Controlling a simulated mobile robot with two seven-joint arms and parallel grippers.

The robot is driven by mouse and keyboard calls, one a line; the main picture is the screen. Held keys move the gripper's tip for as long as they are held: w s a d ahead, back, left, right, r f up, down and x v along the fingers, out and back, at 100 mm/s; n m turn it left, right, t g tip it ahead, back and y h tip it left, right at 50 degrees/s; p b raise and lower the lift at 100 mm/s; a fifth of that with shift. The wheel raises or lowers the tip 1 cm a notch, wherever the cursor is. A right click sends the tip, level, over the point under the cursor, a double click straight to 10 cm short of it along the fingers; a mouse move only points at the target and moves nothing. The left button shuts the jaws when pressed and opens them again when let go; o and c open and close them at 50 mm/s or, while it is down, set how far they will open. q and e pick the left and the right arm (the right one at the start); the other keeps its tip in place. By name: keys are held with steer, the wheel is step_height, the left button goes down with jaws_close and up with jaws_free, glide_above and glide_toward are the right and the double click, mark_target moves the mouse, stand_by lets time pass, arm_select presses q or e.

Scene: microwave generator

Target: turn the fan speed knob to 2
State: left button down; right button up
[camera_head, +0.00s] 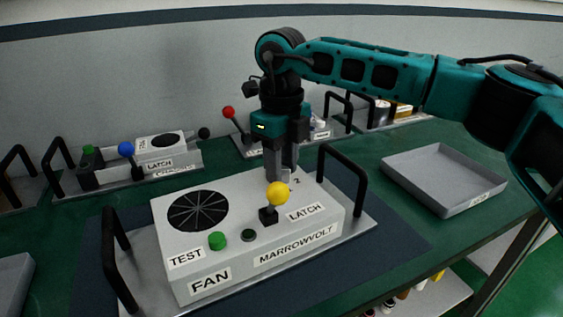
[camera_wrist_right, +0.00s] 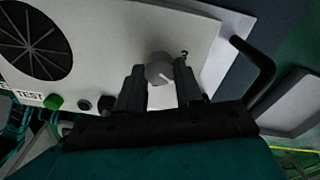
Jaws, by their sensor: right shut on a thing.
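The fan unit (camera_head: 245,240) is a light grey box labelled FAN and MARROWVOLT, with a round black grille, a green TEST button and a yellow-balled LATCH lever. The fan speed knob (camera_wrist_right: 159,69) is a round grey knob with a white pointer line, seen in the right wrist view. My right gripper (camera_head: 281,172) reaches down from above behind the yellow ball (camera_head: 277,194). Its fingers (camera_wrist_right: 158,84) stand on either side of the knob and are shut on it. A mark "2" (camera_head: 297,181) shows beside the fingers in the head view. My left gripper is not in view.
Black handles rise at the left (camera_head: 118,262) and right (camera_head: 345,175) of the unit. An empty grey tray (camera_head: 445,180) stands to the right. Other units with levers stand behind, one with a red ball (camera_head: 228,112).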

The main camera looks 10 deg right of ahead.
steer(key=o, duration=1)
steer(key=shift+o, duration=0.2)
step_height(320, 180, up, 13)
steer(key=p, duration=0.1)
steer(key=shift+f, duration=0.1)
